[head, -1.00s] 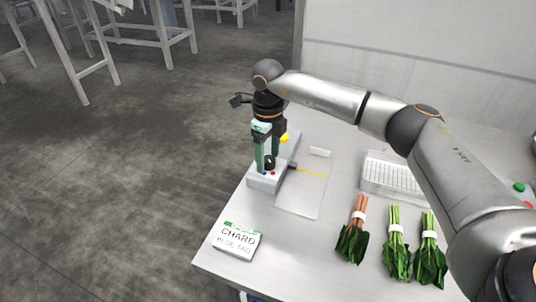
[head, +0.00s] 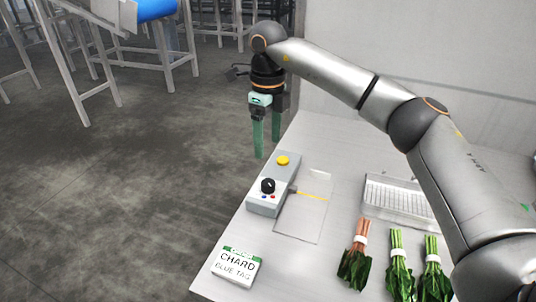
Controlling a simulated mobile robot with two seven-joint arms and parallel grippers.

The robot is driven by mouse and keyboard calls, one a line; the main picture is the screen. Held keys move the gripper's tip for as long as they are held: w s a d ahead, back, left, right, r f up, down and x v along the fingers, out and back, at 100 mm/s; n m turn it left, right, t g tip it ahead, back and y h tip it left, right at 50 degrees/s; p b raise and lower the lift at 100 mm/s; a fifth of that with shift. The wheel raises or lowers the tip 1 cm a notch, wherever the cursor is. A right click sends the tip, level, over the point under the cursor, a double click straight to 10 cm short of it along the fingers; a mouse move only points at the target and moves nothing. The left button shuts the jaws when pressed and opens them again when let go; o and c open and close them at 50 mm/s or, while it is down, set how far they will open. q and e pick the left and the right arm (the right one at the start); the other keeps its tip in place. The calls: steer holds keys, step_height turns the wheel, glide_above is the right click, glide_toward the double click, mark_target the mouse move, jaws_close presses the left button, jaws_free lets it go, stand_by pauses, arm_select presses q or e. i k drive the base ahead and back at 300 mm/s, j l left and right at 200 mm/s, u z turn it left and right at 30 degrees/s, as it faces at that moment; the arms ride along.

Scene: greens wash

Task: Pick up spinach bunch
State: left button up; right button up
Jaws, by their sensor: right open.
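Three banded leafy bunches lie in a row at the lower right of the table. The left bunch (head: 355,267) has reddish stems. The middle bunch (head: 399,279) and the right bunch (head: 432,281) have green stems and dark green leaves. I cannot tell for certain which are spinach. My right gripper (head: 266,154) is open and empty, with its fingers pointing down. It hangs behind the control box, near the table's far left edge, well away from the bunches. My left gripper is not in view.
A grey control box (head: 264,204) with a black knob and yellow button stands at the table's left edge. A sign reading CHARD BLUE TAG (head: 236,267) is in front. A wire-like tray (head: 398,198) sits behind the bunches. A flat plate (head: 301,225) lies between.

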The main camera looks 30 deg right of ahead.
mark_target(433, 286)
steer(key=k, duration=1)
